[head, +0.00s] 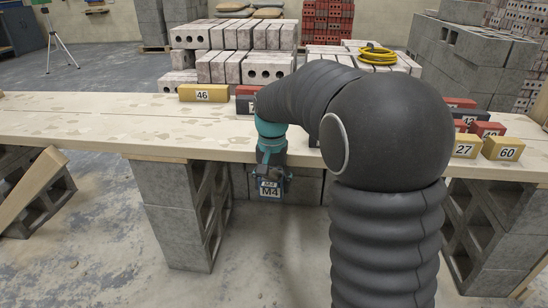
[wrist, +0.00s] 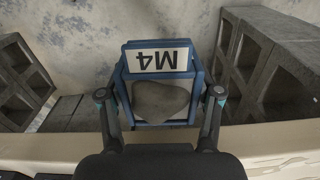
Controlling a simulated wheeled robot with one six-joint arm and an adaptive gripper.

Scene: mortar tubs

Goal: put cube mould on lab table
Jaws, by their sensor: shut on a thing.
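The cube mould (wrist: 158,104) is a small blue-framed box with a white label reading M4 and grey material inside. In the head view the mould (head: 270,188) hangs below my gripper (head: 271,178), in front of the plank bench and lower than its top. My gripper is shut on the mould, and its fingers (wrist: 160,101) stand at both sides of it in the wrist view. The mould is clear of the floor. I cannot tell which surface, if any, is the lab table.
A plank bench (head: 110,122) rests on grey hollow blocks (head: 180,213). Numbered blocks stand on it, such as yellow 46 (head: 203,93) and yellow 60 (head: 503,148). Brick stacks (head: 238,66) stand behind. A tripod (head: 58,40) stands at the back left. The bench's left part is mostly bare.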

